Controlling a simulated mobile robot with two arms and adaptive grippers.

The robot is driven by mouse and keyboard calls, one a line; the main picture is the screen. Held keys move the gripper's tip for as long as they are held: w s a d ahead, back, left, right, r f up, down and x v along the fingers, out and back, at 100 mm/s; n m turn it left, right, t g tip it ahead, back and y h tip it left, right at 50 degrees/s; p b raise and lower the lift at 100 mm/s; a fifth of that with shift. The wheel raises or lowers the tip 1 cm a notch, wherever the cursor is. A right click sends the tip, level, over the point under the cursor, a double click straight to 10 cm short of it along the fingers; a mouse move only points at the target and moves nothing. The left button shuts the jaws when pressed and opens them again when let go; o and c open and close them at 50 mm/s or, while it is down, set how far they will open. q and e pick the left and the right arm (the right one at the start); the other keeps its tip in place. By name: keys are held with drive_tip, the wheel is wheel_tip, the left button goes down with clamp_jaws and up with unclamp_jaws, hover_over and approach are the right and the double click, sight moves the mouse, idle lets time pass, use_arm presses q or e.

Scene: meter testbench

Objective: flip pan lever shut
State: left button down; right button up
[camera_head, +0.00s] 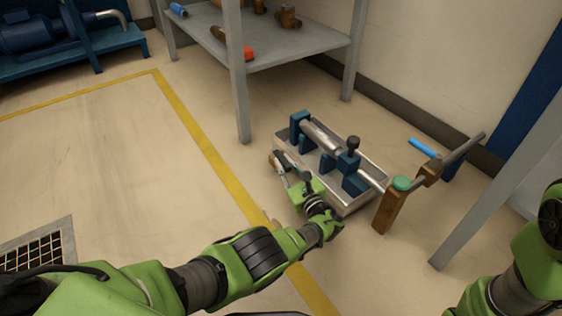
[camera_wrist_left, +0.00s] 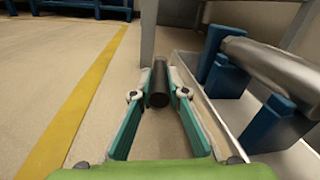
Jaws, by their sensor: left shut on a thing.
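My left gripper (camera_head: 284,166) is beside the tray's left side. In the left wrist view, my left gripper (camera_wrist_left: 160,92) is shut on a dark cylindrical lever handle (camera_wrist_left: 159,82), which points toward the camera between the fingertips. The lever's pivot is hidden. My right gripper is out of view; only part of that arm shows at lower right.
A grey shelf (camera_head: 290,47) with tools stands behind the tray, its leg (camera_head: 237,85) close by. A brown post with a green cap (camera_head: 401,184) and a bar stands to the right. Open floor with a yellow line (camera_head: 205,146) lies to the left.

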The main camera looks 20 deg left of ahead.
use_arm(q)
drive_tip(key=shift+w, duration=0.15)
idle(0.4)
drive_tip(key=c, duration=2)
unclamp_jaws()
drive_tip(key=shift+o, duration=0.2)
